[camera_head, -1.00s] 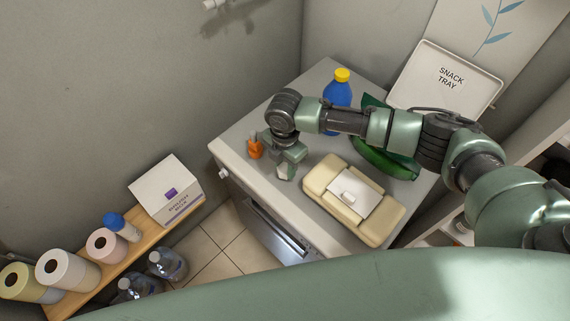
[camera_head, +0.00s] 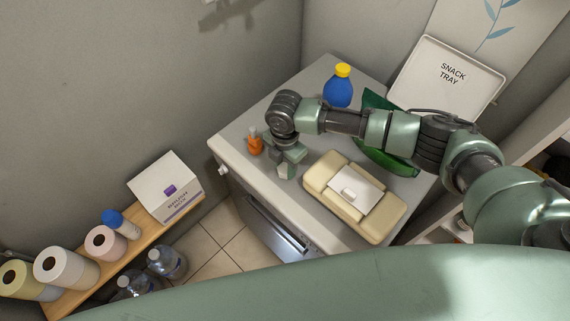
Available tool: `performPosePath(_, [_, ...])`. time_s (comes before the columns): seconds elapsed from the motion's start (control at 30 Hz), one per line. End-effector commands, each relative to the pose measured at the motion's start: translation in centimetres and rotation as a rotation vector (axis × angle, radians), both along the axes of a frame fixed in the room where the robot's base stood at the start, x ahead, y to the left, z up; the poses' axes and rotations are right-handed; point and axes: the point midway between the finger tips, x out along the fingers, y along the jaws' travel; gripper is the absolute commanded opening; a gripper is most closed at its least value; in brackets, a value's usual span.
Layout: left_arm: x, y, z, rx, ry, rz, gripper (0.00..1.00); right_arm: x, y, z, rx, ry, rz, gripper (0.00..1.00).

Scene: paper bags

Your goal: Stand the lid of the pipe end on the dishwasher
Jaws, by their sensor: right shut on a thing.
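The dishwasher (camera_head: 318,75) stands in the corner with a pale flat top and a front door facing the lower left. My right gripper (camera_head: 285,167) points down at the dishwasher top, near its front left edge. It is shut on the lid, a small pale piece mostly hidden by the fingers. I cannot tell whether the lid touches the top. The pipe end is not visible. My left gripper is not in view.
An orange bottle (camera_head: 254,145) stands just left of my right gripper. A cream case (camera_head: 382,218) lies to its right. A wooden shelf (camera_head: 128,245) is at lower left.

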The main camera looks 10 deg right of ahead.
Motion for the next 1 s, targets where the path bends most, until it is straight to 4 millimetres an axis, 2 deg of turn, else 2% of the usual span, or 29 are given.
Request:
performPosePath(0.03, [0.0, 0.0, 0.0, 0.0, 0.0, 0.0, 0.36, 0.0, 0.0, 0.0, 0.001, -0.001, 0.0, 0.44])
performPosePath(0.1, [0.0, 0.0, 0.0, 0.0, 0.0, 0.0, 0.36, 0.0, 0.0, 0.0, 0.0, 0.0, 0.0, 0.61])
performPosePath(0.47, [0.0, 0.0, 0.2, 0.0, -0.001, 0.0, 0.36, 0.0, 0.0, 0.3, 0.0, 0.0, 0.0, 0.61])
performPosePath(1.0, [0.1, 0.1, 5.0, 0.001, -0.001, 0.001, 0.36, 0.0, 0.0, 5.1, 0.0, 0.0, 0.001, 0.61])
